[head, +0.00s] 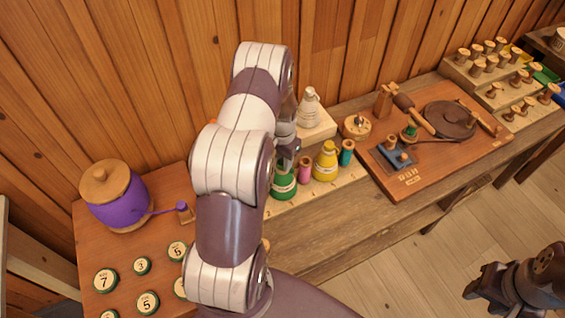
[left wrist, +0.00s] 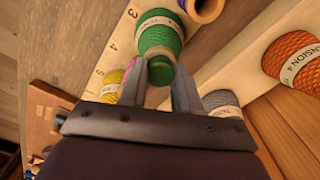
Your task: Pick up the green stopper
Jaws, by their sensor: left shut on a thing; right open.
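A green cone-shaped spool body (head: 284,186) with a pale label band stands in the pale wooden rack, partly hidden by my left arm. In the left wrist view the green body (left wrist: 160,36) has a round green stopper (left wrist: 160,73) at its near end. My left gripper (left wrist: 158,78) is shut on the green stopper, with one finger on each side of it. In the head view my left gripper (head: 286,160) is over the green body, mostly hidden behind my arm. I cannot tell any gap between stopper and body. My right gripper (head: 482,290) is open and empty at the lower right.
Beside the green body stand a pink spool (head: 305,170), a yellow cone (head: 326,162) and a teal spool (head: 347,153). A white cone (head: 308,108) stands behind. A purple jar (head: 118,196) is at left. A brown board (head: 430,170) with a turntable lies at right.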

